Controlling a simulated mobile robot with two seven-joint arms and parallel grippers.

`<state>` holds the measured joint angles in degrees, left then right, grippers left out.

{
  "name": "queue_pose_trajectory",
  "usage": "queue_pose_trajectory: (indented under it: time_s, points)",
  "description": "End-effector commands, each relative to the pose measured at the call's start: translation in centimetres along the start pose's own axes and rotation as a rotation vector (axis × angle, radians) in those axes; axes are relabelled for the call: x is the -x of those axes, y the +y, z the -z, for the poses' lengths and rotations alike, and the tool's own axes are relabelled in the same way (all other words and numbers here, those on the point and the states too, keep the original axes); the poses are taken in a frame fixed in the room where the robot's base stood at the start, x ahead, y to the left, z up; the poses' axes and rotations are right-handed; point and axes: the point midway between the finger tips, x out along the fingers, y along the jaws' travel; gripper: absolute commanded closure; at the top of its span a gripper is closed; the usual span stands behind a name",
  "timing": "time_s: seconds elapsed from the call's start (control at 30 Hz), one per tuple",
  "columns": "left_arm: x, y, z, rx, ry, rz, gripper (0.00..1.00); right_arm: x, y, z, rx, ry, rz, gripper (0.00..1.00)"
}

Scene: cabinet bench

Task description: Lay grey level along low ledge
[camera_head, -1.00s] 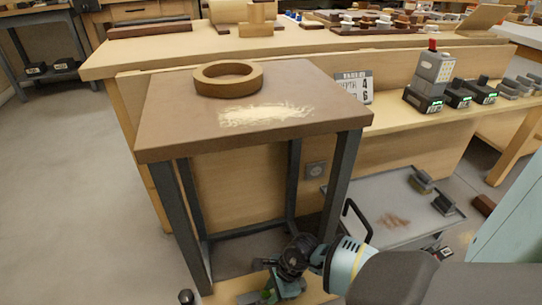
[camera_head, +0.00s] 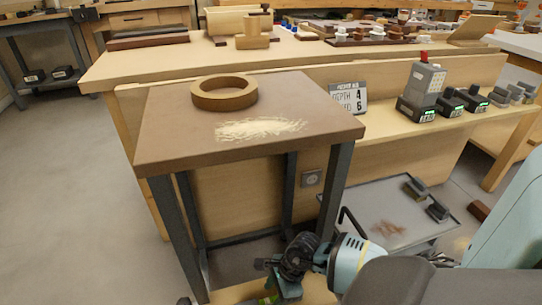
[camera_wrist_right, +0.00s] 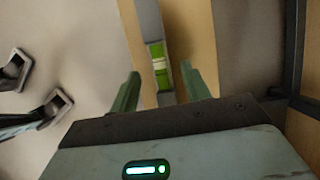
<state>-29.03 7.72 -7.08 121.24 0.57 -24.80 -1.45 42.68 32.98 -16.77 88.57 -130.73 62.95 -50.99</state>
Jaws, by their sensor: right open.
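The grey level (camera_wrist_right: 147,22) is a slim bar with a bright green vial. In the right wrist view it lies lengthwise on a pale wooden strip, which looks like the low ledge (camera_wrist_right: 192,30). My right gripper (camera_wrist_right: 158,86) is open, one finger on each side of the vial, with gaps beside the level. In the head view my right gripper reaches down to the low ledge under the brown-topped table, where only a little green of the level shows at the bottom edge. I do not make out my left gripper.
The table (camera_head: 180,125) stands over the ledge; its dark legs (camera_head: 334,190) are close to my right arm. A brown ring (camera_head: 224,93) lies on top. A grey tray (camera_head: 385,205) is to the right. Two dark hooked pieces (camera_wrist_right: 55,103) show over the floor at left, unclear what.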

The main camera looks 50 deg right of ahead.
Motion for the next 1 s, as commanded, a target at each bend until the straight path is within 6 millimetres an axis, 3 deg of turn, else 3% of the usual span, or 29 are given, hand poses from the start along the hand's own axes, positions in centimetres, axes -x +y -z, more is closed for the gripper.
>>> queue_pose_trajectory:
  time_s: [0.03, 0.1, 0.4, 0.9, 1.0]
  points:
    - [0.7, 0.0, 0.5, -0.001, 0.008, 0.001, 0.64, 1.6, -0.1, -0.1, 0.003, 0.001, 0.004, 0.53]
    - [1.3, 0.1, 0.9, -0.002, 0.015, 0.002, 0.64, 3.1, -0.1, -0.1, 0.003, 0.001, 0.003, 0.53]
    - [2.8, 0.1, 1.9, -0.005, 0.031, 0.004, 0.64, 7.5, 0.0, -0.1, 0.001, 0.001, 0.002, 0.53]
    - [3.0, 0.1, 2.1, -0.005, 0.034, 0.004, 0.64, 8.3, 0.0, 0.0, -0.001, 0.0, -0.001, 0.53]
    - [3.0, 0.1, 2.1, -0.005, 0.034, 0.004, 0.64, 7.9, 0.9, -0.4, -0.023, -0.028, -0.017, 0.53]
